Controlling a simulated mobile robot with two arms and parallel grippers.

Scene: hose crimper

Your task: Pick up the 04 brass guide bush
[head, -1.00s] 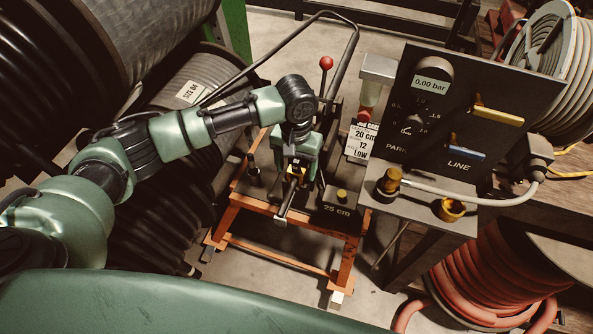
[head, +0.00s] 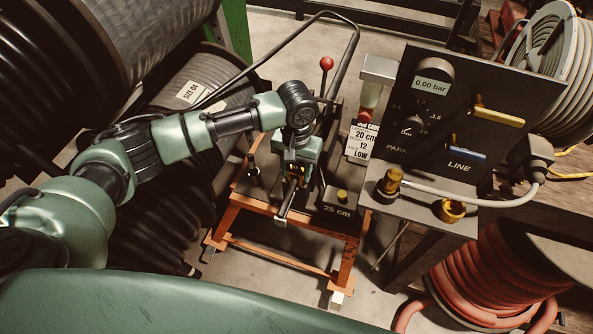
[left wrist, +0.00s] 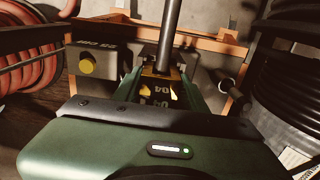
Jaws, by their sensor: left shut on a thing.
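The brass guide bush (left wrist: 160,84), marked 04, sits between the fingers of my left gripper (left wrist: 162,76) in the left wrist view. In the head view only small brass patches of the bush (head: 294,174) show beneath my left gripper (head: 297,168), above the orange stand. The gripper is shut on the bush. A steel rod (left wrist: 169,35) runs away from the bush in the left wrist view. Whether the bush touches the rod or sits around it is hidden. My right gripper is not in view.
A dark control panel (head: 452,125) stands further right. A red-knobbed lever (head: 326,64) rises behind the gripper. Hose reels crowd the left side.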

